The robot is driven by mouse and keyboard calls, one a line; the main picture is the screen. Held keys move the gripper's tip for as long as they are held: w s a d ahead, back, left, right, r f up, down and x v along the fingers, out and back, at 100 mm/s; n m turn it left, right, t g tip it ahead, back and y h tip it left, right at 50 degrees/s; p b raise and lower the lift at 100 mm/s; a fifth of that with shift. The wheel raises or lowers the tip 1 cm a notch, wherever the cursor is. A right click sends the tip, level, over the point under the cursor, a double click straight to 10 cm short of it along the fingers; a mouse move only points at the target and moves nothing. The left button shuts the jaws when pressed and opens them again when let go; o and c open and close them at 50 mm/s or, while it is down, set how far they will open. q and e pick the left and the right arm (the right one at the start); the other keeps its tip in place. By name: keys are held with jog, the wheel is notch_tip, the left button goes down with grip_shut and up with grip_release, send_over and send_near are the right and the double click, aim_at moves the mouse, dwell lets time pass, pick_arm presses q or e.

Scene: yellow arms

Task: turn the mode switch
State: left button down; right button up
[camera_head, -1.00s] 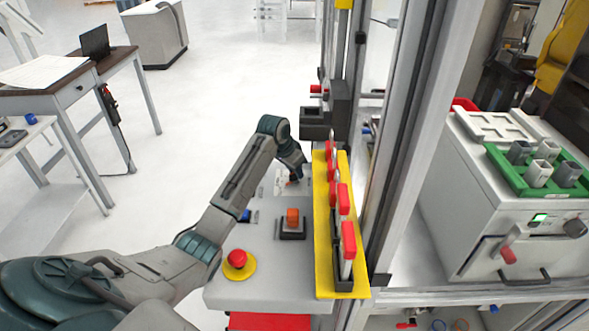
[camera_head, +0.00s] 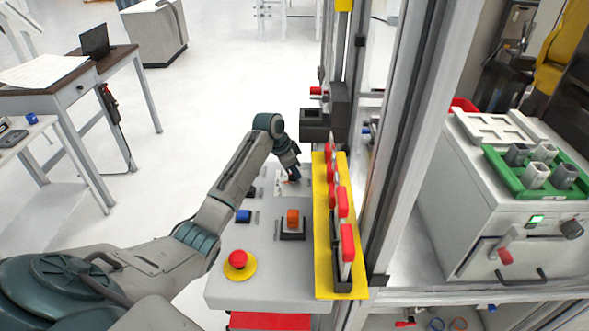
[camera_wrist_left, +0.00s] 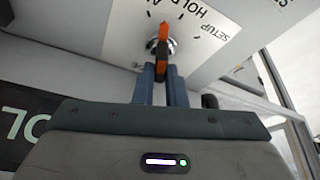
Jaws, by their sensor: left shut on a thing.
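The mode switch (camera_wrist_left: 163,45) is a small orange and black knob on a silver collar, set in a white label plate (camera_wrist_left: 125,38) that reads SETUP and HOLD, with part of the lettering hidden. My left gripper (camera_wrist_left: 161,70) is shut on the knob, with one blue-grey finger on each side. The knob points roughly up the picture in the left wrist view. In the head view my left gripper (camera_head: 293,178) reaches down at the far end of the grey control panel (camera_head: 255,285) and mostly hides the switch. My right gripper is out of view.
On the panel are a red emergency button (camera_head: 238,260), an orange switch (camera_head: 293,218) and a blue button (camera_head: 243,216). A yellow rack (camera_head: 323,270) with red-handled items borders the panel's right side, beside a metal frame post (camera_head: 410,130). Open floor lies to the left.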

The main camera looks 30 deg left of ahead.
pick_arm(q)
jog(key=shift+r+m+g+h+b, duration=0.1)
jog(key=shift+m+g+h+b, duration=0.3)
jog(key=shift+m, duration=1.8)
jog(key=c, duration=1.5)
grip_release()
jog(key=shift+a+r, duration=0.15)
jog(key=shift+r, duration=0.05)
jog(key=b+v, duration=0.4)
jog(key=v, duration=0.6)
jog(key=shift+w+a+r, duration=0.1)
jog(key=shift+r, duration=0.1)
